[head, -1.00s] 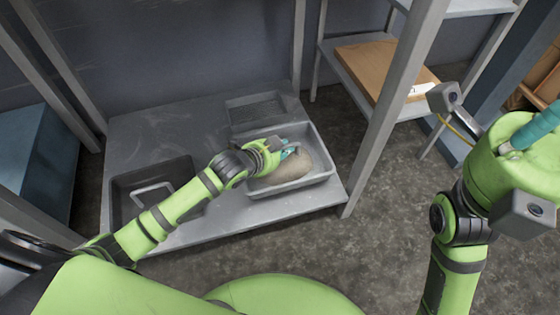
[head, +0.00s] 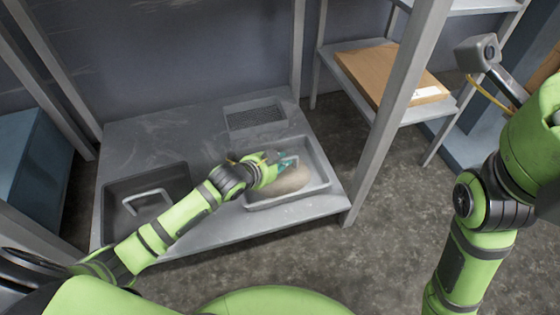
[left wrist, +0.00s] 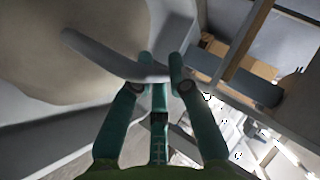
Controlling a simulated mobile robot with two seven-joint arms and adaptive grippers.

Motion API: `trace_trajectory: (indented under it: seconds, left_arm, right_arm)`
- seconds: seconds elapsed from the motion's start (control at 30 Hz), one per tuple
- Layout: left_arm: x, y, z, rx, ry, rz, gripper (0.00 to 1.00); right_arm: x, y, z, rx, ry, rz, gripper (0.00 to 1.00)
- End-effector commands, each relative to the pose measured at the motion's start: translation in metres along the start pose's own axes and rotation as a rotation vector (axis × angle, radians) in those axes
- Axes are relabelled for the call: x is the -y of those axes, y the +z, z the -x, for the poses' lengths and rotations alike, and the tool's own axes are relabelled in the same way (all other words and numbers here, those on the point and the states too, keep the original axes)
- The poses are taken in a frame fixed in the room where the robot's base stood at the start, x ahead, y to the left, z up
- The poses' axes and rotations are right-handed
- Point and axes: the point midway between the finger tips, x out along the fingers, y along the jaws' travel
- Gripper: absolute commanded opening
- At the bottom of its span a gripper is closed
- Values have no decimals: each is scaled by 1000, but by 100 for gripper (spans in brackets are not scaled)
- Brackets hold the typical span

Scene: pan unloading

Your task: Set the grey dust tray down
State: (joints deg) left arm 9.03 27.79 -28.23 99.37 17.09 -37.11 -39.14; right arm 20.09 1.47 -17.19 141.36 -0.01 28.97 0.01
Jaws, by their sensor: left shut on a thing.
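The grey dust tray (head: 318,188), a shallow open tray with a beige heap of dust (head: 290,181) in it, is at the right front of the low grey shelf. My left gripper (head: 284,163) reaches over it from the left. In the left wrist view the teal fingers (left wrist: 163,75) are shut on the tray's curved grey handle (left wrist: 105,60), with the dust heap (left wrist: 45,50) beyond. The tray looks level and low over the shelf; I cannot tell whether its underside touches. My right arm is at the right edge, its gripper out of view.
The low shelf (head: 165,128) has bare room at the back left. A dark tray (head: 118,205) with a pale handle stands at its left front. A grey post (head: 392,115) rises at the right, beside a shelf with a cardboard box (head: 385,70).

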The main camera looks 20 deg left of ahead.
Motion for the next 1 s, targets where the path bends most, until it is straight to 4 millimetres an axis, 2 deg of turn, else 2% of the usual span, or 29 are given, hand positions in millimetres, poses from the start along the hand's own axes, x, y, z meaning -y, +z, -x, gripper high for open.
trace_trajectory:
  seconds: [0.03, 0.07, 0.1, 0.43, 0.53, 0.7, 1.0]
  left_arm:
    - [-1, 0, 0, 0, 1, 0, 26]
    - [-1, 0, 0, 0, 0, 0, 38]
    - [-1, 0, 0, 0, 1, 0, 41]
    - [0, 0, 0, 0, 0, 0, 41]
    - [1, -1, 8, 1, 2, -1, 41]
    - [4, -2, 35, 2, 3, -2, 41]
    - [3, -3, 94, 2, 4, -1, 41]
  right_arm:
    - [0, 0, 0, 0, 0, 0, 0]
    - [0, 0, 0, 0, 0, 0, 0]
    - [0, 0, 0, 0, 0, 0, 0]
    - [0, 0, 0, -1, 0, 0, 0]
    - [0, 0, -6, -7, -1, 0, 0]
    - [-4, 13, 9, 77, 22, -7, 0]
    - [-7, 20, 29, 184, 60, -21, 0]
